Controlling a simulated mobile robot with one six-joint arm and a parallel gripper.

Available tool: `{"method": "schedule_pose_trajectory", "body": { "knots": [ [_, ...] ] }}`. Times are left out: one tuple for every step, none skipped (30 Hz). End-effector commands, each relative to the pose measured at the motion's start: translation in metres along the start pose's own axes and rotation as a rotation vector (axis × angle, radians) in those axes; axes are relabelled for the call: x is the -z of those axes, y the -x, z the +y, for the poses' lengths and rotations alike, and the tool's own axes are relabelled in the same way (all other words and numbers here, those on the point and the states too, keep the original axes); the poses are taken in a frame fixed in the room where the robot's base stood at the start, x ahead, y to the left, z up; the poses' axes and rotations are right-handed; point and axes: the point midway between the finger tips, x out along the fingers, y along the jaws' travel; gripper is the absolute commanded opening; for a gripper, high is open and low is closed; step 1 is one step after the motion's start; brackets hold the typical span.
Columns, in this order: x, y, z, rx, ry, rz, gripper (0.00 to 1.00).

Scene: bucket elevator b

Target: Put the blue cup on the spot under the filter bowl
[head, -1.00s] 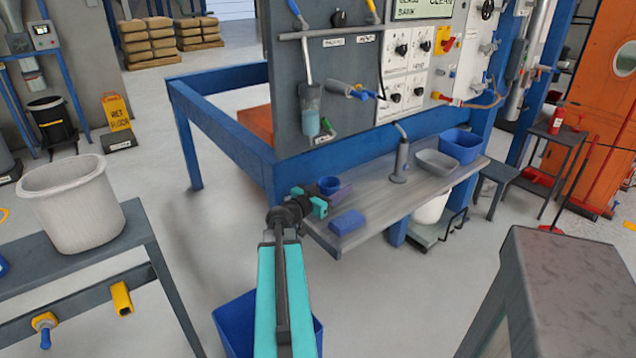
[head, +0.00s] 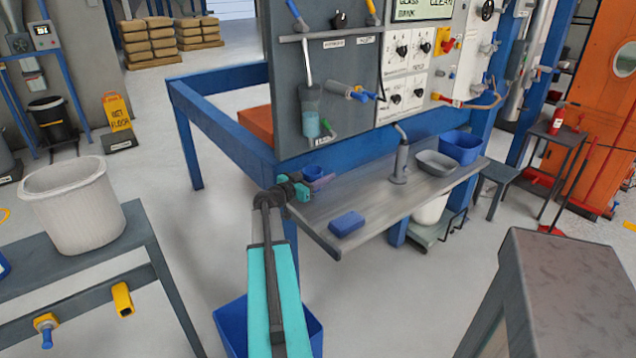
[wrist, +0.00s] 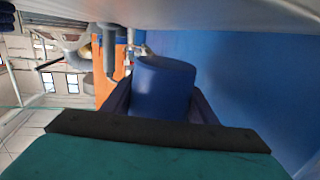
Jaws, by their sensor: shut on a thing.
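My gripper (head: 306,184) is shut on the blue cup (head: 313,171) at the left end of the grey bench. In the wrist view the cup (wrist: 163,90) sits between the two dark fingers. The filter bowl (head: 311,124) is a clear cup with bluish liquid under a grey housing on the panel. It is above the gripper in the head picture. A green valve (head: 326,127) is beside its bottom. The spot under the bowl cannot be made out. I cannot tell whether the cup touches the bench.
On the bench (head: 375,205) lie a blue block (head: 347,223), a grey bottle with a spout (head: 400,160), a grey tray (head: 437,164) and a blue bin (head: 461,147). The blue frame beam (head: 225,137) runs close behind my gripper. The bench middle is clear.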

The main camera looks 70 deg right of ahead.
Motion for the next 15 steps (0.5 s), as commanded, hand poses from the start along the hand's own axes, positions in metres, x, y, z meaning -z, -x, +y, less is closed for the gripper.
{"method": "schedule_pose_trajectory", "body": {
  "knots": [
    [-0.0003,-0.0024,-0.0054,0.0,0.0,0.0,0.31],
    [-0.0005,-0.0029,-0.0069,0.0,0.0,0.0,0.31],
    [-0.0006,-0.0034,-0.0084,0.0,0.0,0.0,0.31],
    [-0.0007,-0.0037,-0.0092,0.0,0.0,0.0,0.31],
    [-0.0008,-0.0038,-0.0097,-0.001,0.0,0.0,0.31],
    [-0.0008,-0.0039,-0.01,-0.001,0.0,0.0,0.31],
    [-0.0009,-0.0039,-0.0101,-0.001,0.0,0.0,0.31],
    [-0.0009,-0.0039,-0.01,-0.001,0.0,0.0,0.31],
    [-0.0009,-0.0038,-0.0098,-0.001,0.0,0.0,0.31],
    [-0.0008,-0.0038,-0.0096,-0.001,0.0,0.0,0.31],
    [-0.0008,-0.0038,-0.0095,-0.001,0.0,0.0,0.31],
    [-0.0008,-0.0038,-0.0095,-0.001,0.0,0.0,0.31],
    [-0.0008,-0.0039,-0.0094,-0.001,0.0,0.0,0.31],
    [-0.0008,-0.0039,-0.0094,-0.002,0.0,0.0,0.31],
    [-0.0011,-0.004,-0.0093,-0.002,0.0,0.0,0.31]
  ]
}}
